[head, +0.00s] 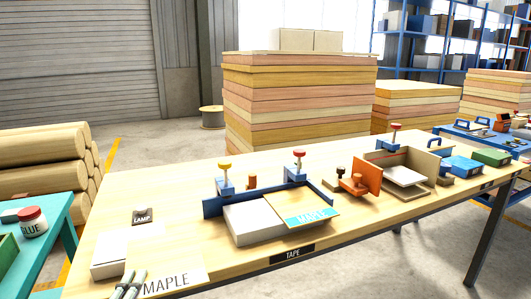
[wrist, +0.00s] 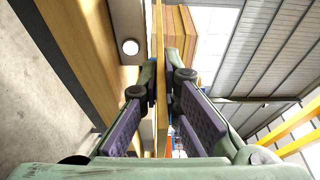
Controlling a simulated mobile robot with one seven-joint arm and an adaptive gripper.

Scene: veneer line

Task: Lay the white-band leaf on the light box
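A thin pale wood leaf (head: 172,272) lettered MAPLE, with a pale band under the lettering, is at the bottom left of the head view. My gripper (head: 130,284) holds its left edge. In the wrist view the leaf (wrist: 160,60) shows edge-on between the two pads of my gripper (wrist: 162,90), which is shut on it. A low white box (head: 108,252), which looks like the light box, lies on the bench's left end, beside a black LAMP label (head: 142,215). The leaf partly overlaps it in the head view; I cannot tell whether they touch.
Right of the leaf, a blue-fenced fixture (head: 212,207) marked TAPE holds a grey slab and a leaf with a blue band (head: 312,217). An orange-plated fixture (head: 367,172) stands farther right. A teal table (head: 62,212) with a glue jar (head: 33,221) is at left.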

